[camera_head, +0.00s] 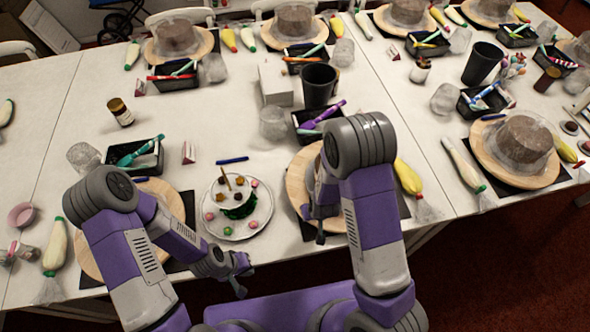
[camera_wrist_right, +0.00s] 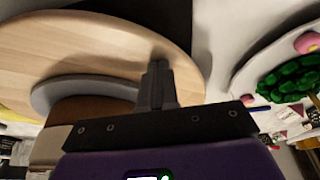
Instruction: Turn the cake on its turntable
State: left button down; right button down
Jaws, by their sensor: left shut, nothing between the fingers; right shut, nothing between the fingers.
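A round wooden turntable (camera_head: 298,180) is at the table's front edge, largely hidden behind my right arm. In the right wrist view the turntable (camera_wrist_right: 100,35) fills the upper left, with a grey disc (camera_wrist_right: 60,88) and part of a brown cake (camera_wrist_right: 95,106) on it. The cake is hidden in the head view. My right gripper (camera_head: 320,238) is shut and empty, pointing down by the turntable's front side. Its fingers (camera_wrist_right: 158,85) overlap the wooden disc; contact cannot be told. My left gripper (camera_head: 242,282) is shut and empty in front of the table edge, below the white plate.
A white plate (camera_head: 262,221) with a green decorated centre and small sweets lies between my arms. Another turntable (camera_head: 88,250) is under my left arm. A yellow piping bag (camera_head: 408,178), black cup (camera_head: 319,84) and black tool tray (camera_head: 300,117) stand nearby.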

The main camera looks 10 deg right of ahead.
aim_at(340, 224)
jog(key=shift+s+d, duration=1.1)
jog(key=shift+s, duration=0.1)
jog(key=shift+s+d+b, duration=0.3)
jog(key=shift+s+d, duration=0.15)
jog(key=shift+d, duration=0.5)
jog(key=shift+s+d+b, duration=0.35)
jog(key=shift+s+d, duration=0.05)
jog(key=shift+d, duration=0.6)
jog(key=shift+s+d+b, duration=0.3)
jog(key=shift+s+d, duration=0.15)
jog(key=shift+d, duration=0.5)
jog(key=d+b, duration=0.1)
jog(key=d, duration=0.5)
jog(key=shift+s+d, duration=0.2)
